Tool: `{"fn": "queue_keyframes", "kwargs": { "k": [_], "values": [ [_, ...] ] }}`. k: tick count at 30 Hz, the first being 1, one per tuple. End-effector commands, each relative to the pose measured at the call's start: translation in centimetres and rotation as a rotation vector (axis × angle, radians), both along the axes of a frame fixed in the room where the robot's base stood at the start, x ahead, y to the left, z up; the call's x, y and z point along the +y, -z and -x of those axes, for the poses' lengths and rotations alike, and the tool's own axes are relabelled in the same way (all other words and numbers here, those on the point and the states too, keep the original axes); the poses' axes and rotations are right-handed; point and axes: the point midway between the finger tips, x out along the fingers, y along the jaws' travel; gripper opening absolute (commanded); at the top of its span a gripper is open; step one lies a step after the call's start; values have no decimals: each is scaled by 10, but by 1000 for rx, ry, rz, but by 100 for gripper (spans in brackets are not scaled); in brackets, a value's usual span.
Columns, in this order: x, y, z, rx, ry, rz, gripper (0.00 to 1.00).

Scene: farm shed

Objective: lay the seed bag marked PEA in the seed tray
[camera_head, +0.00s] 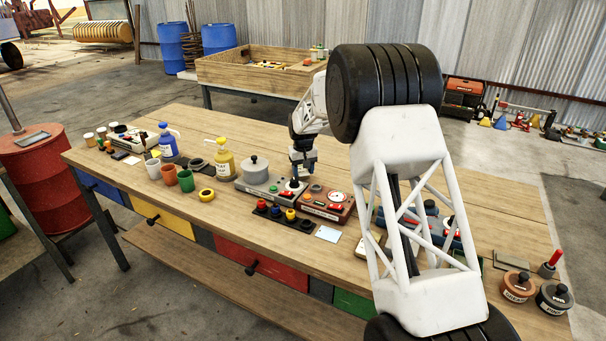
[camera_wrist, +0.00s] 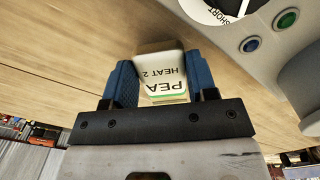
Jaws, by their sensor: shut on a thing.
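The seed bag (camera_wrist: 162,72) is a small pale packet with a green band, printed PEA and HEAT 2, upside down in the wrist view. My gripper (camera_wrist: 162,84) is shut on it, with one blue finger at each side. In the head view my gripper (camera_head: 297,184) points down over the middle of the workbench, close behind a grey device. The bag cannot be made out in the head view. I cannot tell for certain which thing is the seed tray.
On the workbench (camera_head: 150,205) stand a grey device with a round lid (camera_head: 254,168), a red device (camera_head: 326,203), a strip of coloured knobs (camera_head: 285,214), a yellow bottle (camera_head: 224,162) and a blue bottle (camera_head: 168,145). My arm hides part of the right side.

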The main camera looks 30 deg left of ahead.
Motion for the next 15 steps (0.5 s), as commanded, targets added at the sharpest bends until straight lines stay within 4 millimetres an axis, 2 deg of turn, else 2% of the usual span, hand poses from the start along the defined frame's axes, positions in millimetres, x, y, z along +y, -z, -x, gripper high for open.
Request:
{"fn": "queue_keyframes", "kwargs": {
  "k": [4, 15],
  "values": [
    [0, 13, 0, 1, 0, 1, 39],
    [0, 16, 0, 1, 0, 1, 39]
  ]
}}
